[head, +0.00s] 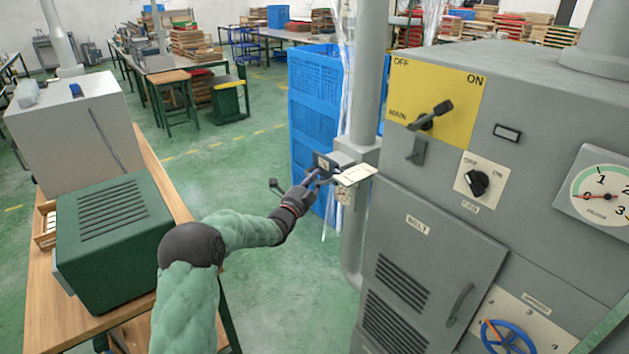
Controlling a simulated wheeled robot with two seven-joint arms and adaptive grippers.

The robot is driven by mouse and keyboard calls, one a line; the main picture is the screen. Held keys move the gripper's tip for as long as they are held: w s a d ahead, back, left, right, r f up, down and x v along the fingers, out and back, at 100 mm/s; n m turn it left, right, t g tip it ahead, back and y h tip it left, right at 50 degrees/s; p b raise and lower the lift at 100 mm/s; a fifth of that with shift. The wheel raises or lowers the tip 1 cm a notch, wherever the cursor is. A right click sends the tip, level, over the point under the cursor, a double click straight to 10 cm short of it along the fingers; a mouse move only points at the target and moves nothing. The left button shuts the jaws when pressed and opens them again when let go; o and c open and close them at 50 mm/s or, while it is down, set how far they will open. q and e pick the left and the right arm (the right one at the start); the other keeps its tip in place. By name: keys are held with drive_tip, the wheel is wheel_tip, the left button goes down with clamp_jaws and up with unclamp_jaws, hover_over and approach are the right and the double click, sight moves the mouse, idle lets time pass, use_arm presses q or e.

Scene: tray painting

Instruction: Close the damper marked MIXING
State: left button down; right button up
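A grey vertical duct (366,85) stands at the left side of the grey machine, with a grey box-like fitting (362,148) on it. A pale tag (356,174) sticks out there; I cannot read its writing, so I cannot confirm the MIXING mark. A dark knob-like end (275,187) shows just left of my gripper, perhaps a damper lever's end; the part between is hidden. My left gripper (318,178) is at the fitting, its dark fingertips close to the tag's left edge. I cannot tell whether it touches or grips anything. My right gripper is out of view.
Blue crates (312,105) stand behind the duct. A green box (115,230) sits on the left bench.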

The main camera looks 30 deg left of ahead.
sight(325, 175)
use_arm(q)
drive_tip(key=shift+w+d+f+b, duration=0.1)
drive_tip(key=shift+w+d+b, duration=0.25)
drive_tip(key=shift+w, duration=0.3)
drive_tip(key=shift+w+d+r+b, duration=0.1)
drive_tip(key=shift+w+d+b, duration=0.1)
drive_tip(key=shift+w+b, duration=0.4)
drive_tip(key=shift+w+d+f+b, duration=0.1)
drive_tip(key=shift+w+d+b, duration=0.2)
drive_tip(key=shift+w, duration=0.4)
drive_tip(key=c, duration=1.4)
unclamp_jaws()
drive_tip(key=shift+s, duration=0.1)
drive_tip(key=s, duration=0.4)
drive_tip(key=s+f, duration=0.1)
drive_tip(key=s, duration=0.2)
drive_tip(key=s+f, duration=0.1)
drive_tip(key=s, duration=0.3)
drive_tip(key=shift+s, duration=0.3)
